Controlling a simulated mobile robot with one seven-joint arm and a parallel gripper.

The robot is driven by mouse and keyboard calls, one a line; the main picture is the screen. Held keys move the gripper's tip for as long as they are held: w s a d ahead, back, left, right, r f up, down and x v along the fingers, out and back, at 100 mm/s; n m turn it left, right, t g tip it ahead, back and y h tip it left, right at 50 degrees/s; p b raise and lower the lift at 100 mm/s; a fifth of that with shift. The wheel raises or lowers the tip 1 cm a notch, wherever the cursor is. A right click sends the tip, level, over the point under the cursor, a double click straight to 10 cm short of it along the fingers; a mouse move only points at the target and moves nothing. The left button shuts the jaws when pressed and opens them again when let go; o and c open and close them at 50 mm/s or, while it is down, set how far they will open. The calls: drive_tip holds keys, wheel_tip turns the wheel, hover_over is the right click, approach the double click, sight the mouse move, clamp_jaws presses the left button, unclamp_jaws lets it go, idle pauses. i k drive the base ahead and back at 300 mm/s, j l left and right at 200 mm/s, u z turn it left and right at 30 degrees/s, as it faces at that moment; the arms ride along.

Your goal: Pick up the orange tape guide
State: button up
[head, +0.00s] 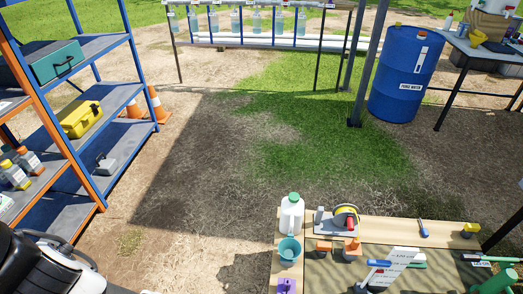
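Two small orange pieces lie on the wooden table (390,228) at the lower right, in front of a tape reel (346,217) with red and yellow parts. One is a low orange-brown block (323,246). The other is a more upright orange piece (352,246) just right of it. Either could be the orange tape guide; at this size I cannot tell which. My gripper is not in view. White and black parts of my own body show at the lower left, well away from the table.
A white jug (291,216) with a green cap and a teal cup (289,250) stand left of the reel. A white labelled card (399,262) and pens crowd the front. A blue-and-orange shelf (118,92) stands left; a blue barrel (400,75) stands behind. Open ground lies between.

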sight(352, 247)
drive_tip(key=z, duration=0.95)
